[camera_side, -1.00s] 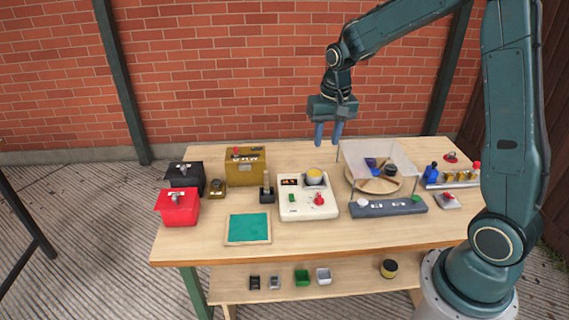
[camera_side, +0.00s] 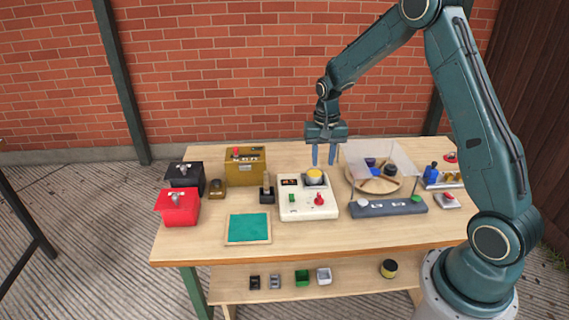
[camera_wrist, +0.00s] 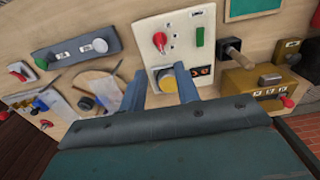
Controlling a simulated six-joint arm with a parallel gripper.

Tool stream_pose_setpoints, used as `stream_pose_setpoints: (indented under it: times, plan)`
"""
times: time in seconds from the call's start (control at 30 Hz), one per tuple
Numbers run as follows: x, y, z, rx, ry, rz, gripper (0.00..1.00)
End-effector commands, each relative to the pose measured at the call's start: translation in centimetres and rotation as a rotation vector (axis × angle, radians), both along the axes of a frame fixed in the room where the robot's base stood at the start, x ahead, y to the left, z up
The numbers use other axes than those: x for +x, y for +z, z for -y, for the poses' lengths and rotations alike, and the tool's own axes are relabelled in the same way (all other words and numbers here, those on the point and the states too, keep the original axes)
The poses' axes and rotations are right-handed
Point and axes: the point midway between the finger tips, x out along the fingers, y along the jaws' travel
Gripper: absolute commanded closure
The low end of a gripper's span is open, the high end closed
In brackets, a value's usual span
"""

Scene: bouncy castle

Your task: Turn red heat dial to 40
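The red heat dial (camera_side: 319,199) sits at the front right of a white control box (camera_side: 293,210) in the middle of the table. In the wrist view the red dial (camera_wrist: 160,40) shows near the top of the white box (camera_wrist: 195,22), beside a green switch (camera_wrist: 199,36). The box also bears a small dark display with orange digits (camera_wrist: 201,73), too small to read, and a yellow round part (camera_wrist: 168,82). My gripper (camera_side: 323,164) is open and empty, with its fingers pointing down above the back of the box near the yellow part. Nothing is between the fingers (camera_wrist: 162,92).
A clear-covered round wooden tray (camera_side: 372,184) stands right of the box, behind a grey bar (camera_side: 388,207). A black lever block (camera_side: 266,190) and a brass box (camera_side: 245,167) stand to the left. A green mat (camera_side: 247,228) lies at the front left.

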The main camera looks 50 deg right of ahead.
Motion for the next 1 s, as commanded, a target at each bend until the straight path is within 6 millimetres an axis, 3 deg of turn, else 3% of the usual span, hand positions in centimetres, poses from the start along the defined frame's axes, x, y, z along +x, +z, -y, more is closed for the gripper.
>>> stream_pose_setpoints:
  times: [0.7, 1.0]
  plan:
    - [-0.1, -9.7, 0.0, 0.001, 0.001, -0.004, 0.68]
    - [0.0, -12.5, 0.0, 0.0, 0.001, -0.001, 0.68]
